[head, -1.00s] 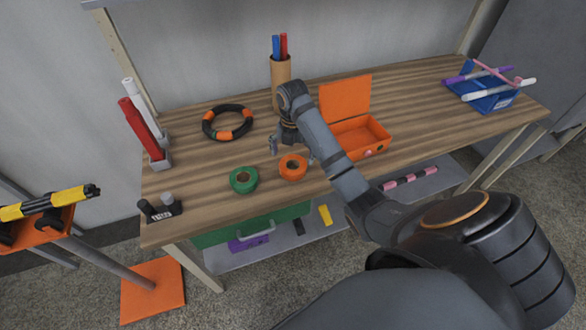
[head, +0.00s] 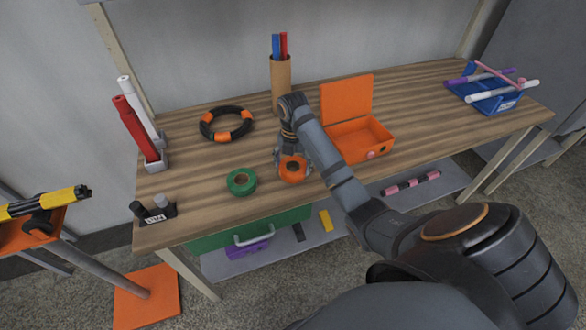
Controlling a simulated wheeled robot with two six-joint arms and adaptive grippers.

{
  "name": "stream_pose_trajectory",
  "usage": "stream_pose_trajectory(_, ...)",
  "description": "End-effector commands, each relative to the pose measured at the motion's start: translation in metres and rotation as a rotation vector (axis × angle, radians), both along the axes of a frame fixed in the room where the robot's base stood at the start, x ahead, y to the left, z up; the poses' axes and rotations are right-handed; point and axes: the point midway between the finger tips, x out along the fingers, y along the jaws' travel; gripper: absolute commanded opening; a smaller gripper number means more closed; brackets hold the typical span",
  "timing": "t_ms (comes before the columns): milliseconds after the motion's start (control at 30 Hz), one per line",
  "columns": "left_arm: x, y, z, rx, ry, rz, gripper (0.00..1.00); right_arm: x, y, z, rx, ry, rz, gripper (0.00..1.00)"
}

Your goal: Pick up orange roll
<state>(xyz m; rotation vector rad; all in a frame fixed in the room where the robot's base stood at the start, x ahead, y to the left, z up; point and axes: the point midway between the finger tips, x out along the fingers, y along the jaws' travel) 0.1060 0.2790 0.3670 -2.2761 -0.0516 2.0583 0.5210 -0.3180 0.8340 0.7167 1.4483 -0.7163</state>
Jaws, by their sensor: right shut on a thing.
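My left gripper is not in view.
A green roll (head: 241,182) lies just left of the orange one. The open orange box (head: 366,140) stands close to the right of my arm. A brown tube with pens (head: 281,78) stands behind. A black and orange ring (head: 226,124) lies left.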

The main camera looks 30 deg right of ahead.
Motion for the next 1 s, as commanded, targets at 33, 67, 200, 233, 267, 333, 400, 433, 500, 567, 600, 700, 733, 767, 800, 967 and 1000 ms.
stream_pose_trajectory(33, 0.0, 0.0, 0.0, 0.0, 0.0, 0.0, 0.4, 0.0, 0.0, 0.0, 0.0, 0.001, 0.0, 0.45)
stream_pose_trajectory(67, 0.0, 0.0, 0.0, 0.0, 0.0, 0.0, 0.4, 0.0, 0.0, 0.0, 0.0, 0.001, 0.0, 0.45)
stream_pose_trajectory(200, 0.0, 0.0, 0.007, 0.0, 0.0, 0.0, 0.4, 0.0, 0.0, 0.008, 0.0, 0.0, 0.0, 0.45)
stream_pose_trajectory(233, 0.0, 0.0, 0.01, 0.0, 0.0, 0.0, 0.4, 0.0, 0.0, 0.012, 0.0, 0.0, 0.0, 0.45)
stream_pose_trajectory(267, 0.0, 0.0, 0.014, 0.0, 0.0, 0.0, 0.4, 0.0, 0.0, 0.016, 0.0, 0.0, 0.0, 0.45)
stream_pose_trajectory(333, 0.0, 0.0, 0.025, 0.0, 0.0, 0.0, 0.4, 0.0, 0.0, 0.03, 0.0, -0.001, 0.0, 0.45)
stream_pose_trajectory(400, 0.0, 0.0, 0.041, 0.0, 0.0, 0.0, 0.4, -0.004, 0.0, 0.045, 0.0, 0.002, 0.0, 0.45)
stream_pose_trajectory(433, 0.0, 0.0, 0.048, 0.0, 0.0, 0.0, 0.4, -0.008, 0.001, 0.05, -0.001, 0.003, 0.001, 0.45)
stream_pose_trajectory(500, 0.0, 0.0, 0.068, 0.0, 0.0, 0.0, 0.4, -0.019, 0.003, 0.066, -0.001, 0.003, 0.002, 0.45)
stream_pose_trajectory(567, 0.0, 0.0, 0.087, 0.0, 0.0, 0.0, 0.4, -0.03, 0.004, 0.08, -0.002, 0.003, 0.001, 0.45)
stream_pose_trajectory(600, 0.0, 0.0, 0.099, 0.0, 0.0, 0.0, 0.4, -0.037, 0.005, 0.09, -0.002, 0.003, 0.002, 0.45)
stream_pose_trajectory(700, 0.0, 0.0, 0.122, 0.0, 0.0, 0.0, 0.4, -0.061, 0.008, 0.108, -0.004, 0.005, 0.003, 0.45)
stream_pose_trajectory(733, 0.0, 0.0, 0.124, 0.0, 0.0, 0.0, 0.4, -0.071, 0.01, 0.108, -0.004, 0.006, 0.003, 0.45)
stream_pose_trajectory(767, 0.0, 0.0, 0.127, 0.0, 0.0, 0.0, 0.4, -0.079, 0.011, 0.111, -0.004, 0.006, 0.003, 0.45)
stream_pose_trajectory(800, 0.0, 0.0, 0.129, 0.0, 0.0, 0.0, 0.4, -0.09, 0.012, 0.113, -0.004, 0.004, 0.004, 0.45)
stream_pose_trajectory(967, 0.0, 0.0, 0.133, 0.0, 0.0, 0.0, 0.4, -0.121, 0.018, 0.123, -0.003, 0.003, 0.004, 0.45)
stream_pose_trajectory(1000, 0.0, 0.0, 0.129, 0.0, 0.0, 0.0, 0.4, -0.126, 0.018, 0.123, -0.005, 0.0, 0.002, 0.45)
